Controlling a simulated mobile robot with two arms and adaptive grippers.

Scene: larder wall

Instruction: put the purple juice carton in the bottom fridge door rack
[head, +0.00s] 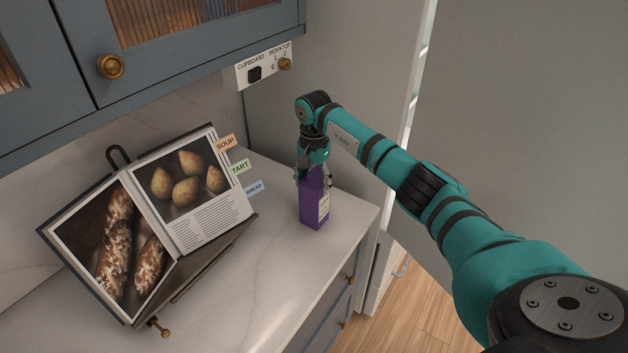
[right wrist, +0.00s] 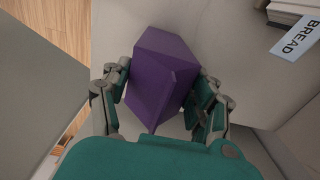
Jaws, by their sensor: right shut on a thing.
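The purple juice carton (head: 314,208) stands upright on the white marble worktop, near its right end. My right gripper (head: 313,177) comes down on it from above and is shut on its upper part. In the right wrist view the carton (right wrist: 160,75) sits between the two fingers of my right gripper (right wrist: 160,100), with a finger against each side. I cannot tell whether its base is touching the worktop. My left gripper is not in view. The bottom fridge door rack is not in view.
An open cookbook (head: 190,190) with soup, tart and bread tabs stands on a holder left of the carton. A blue-grey wall cupboard (head: 180,60) with a switch panel (head: 264,66) hangs above. A tall pale panel is right of the worktop (head: 275,265). Wooden floor (head: 420,310) shows below.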

